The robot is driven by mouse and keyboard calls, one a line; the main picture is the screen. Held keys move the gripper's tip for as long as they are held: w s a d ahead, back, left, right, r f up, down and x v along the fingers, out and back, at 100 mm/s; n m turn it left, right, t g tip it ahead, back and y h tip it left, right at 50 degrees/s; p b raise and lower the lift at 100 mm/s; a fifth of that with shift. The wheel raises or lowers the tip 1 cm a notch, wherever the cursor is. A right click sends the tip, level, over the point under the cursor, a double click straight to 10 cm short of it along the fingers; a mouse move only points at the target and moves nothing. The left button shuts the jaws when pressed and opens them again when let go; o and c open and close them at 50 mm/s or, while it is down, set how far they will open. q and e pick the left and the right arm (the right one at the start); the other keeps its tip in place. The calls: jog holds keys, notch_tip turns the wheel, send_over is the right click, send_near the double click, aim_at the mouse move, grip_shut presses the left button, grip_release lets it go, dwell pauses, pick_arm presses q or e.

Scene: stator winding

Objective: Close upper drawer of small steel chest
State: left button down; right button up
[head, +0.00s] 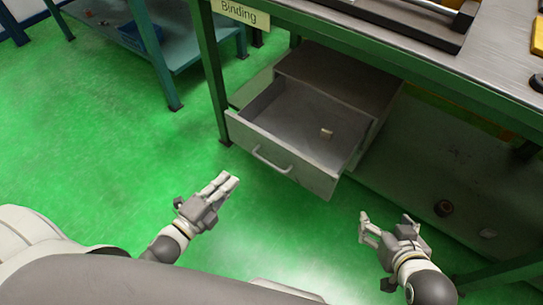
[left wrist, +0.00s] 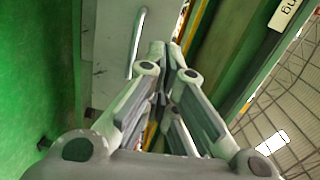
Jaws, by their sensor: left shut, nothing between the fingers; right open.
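The small steel chest (head: 335,75) stands under the workbench in the head view. Its upper drawer (head: 268,159) is pulled well out, with a curved handle (head: 270,160) on its front. A small light block (head: 326,133) lies inside it. My left gripper (head: 226,183) is shut and empty, in front of and left of the drawer front, apart from it. In the left wrist view the shut fingers (left wrist: 160,75) point toward the drawer front (left wrist: 108,50) and its handle (left wrist: 138,45). My right gripper (head: 386,217) is open and empty, right of and below the drawer's right front corner.
The green workbench (head: 400,65) with a "Binding" sign (head: 240,12) stands over the chest; its leg (head: 209,75) is left of the drawer. A dark round part (head: 444,208) lies on the lower shelf at right. Open green floor (head: 90,130) lies to the left.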

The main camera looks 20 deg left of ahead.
pick_arm(q)
jog(key=m, duration=0.1)
jog(key=b, duration=0.3)
send_near(268, 140)
jog(key=shift+h, duration=0.4)
jog(key=x, duration=0.6)
jog(key=shift+w+f, duration=0.1)
jog(key=shift+w, duration=0.05)
jog(key=shift+w+d, duration=0.15)
jog(key=shift+w, duration=0.35)
pick_arm(e)
jog(key=w+a+r+t+y, duration=0.1)
jog(key=w+r+t, duration=0.4)
jog(key=r, duration=0.5)
jog(key=shift+w+a+r+t+y, duration=0.25)
jog(key=shift+w+a+t+y, duration=0.15)
jog(key=shift+a+t, duration=0.35)
pick_arm(q)
jog(key=shift+w, duration=0.1)
